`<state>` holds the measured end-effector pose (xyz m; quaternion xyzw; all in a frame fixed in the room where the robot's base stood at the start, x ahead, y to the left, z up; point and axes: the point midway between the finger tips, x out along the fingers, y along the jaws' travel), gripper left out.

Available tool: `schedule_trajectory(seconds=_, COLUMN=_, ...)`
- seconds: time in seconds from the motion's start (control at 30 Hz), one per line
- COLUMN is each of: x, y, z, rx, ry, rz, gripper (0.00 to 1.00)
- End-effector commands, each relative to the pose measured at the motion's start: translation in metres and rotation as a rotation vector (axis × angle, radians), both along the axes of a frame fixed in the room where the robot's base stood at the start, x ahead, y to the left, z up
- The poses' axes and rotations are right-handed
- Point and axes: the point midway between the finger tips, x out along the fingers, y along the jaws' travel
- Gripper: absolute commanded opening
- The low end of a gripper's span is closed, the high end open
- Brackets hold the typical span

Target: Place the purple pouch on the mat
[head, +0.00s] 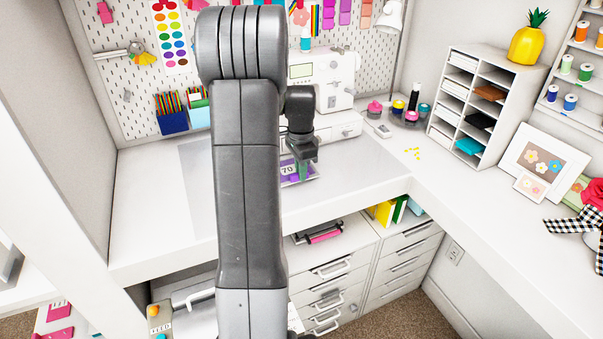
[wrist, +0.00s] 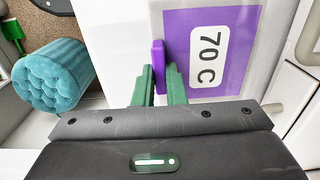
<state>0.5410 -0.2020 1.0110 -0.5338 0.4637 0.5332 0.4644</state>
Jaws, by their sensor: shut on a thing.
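The purple pouch (head: 289,181) is a flat, pale packet with a purple label. The label (wrist: 210,50) reads "70 C" in the wrist view. My gripper (head: 303,170) is shut on the pouch's purple tab (wrist: 158,57), with its green fingers (wrist: 159,82) on either side. The mat (head: 345,172) is a pale grey sheet on the white desk, in front of the sewing machine. In the head view the pouch appears over the mat. I cannot tell whether it touches the mat. My arm hides part of the mat and the pouch's left side.
A white sewing machine (head: 325,75) stands behind the mat. Colourful jars (head: 411,117) and a cubby shelf (head: 478,105) stand to the right. A blue pencil holder (head: 171,121) is at the back left. Drawers (head: 330,280) are below the desk. The right desk wing has free room.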

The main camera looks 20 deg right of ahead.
Motion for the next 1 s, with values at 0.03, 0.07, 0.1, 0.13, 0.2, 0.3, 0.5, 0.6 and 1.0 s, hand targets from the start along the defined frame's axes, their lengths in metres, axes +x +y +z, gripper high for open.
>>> schedule_trajectory(seconds=0.03, x=0.000, y=0.000, z=-0.007, rx=0.001, ry=0.003, rz=0.000, gripper=0.00)
schedule_trajectory(seconds=0.07, x=-0.001, y=0.000, z=-0.011, rx=0.001, ry=0.004, rz=0.000, gripper=0.00)
schedule_trajectory(seconds=0.1, x=-0.001, y=0.000, z=-0.014, rx=0.001, ry=0.003, rz=0.000, gripper=0.00)
schedule_trajectory(seconds=0.13, x=0.000, y=0.000, z=-0.016, rx=0.000, ry=0.001, rz=0.000, gripper=0.00)
schedule_trajectory(seconds=0.2, x=0.000, y=0.000, z=-0.018, rx=0.000, ry=0.000, rz=0.000, gripper=0.00)
schedule_trajectory(seconds=0.3, x=0.000, y=0.000, z=-0.018, rx=0.000, ry=-0.001, rz=0.000, gripper=0.00)
schedule_trajectory(seconds=0.5, x=0.000, y=0.000, z=-0.021, rx=0.000, ry=0.000, rz=0.000, gripper=0.00)
schedule_trajectory(seconds=0.6, x=0.000, y=0.000, z=-0.020, rx=0.000, ry=0.000, rz=0.000, gripper=0.27)
schedule_trajectory(seconds=1.0, x=0.000, y=0.000, z=-0.015, rx=-0.001, ry=-0.001, rz=0.000, gripper=0.33)
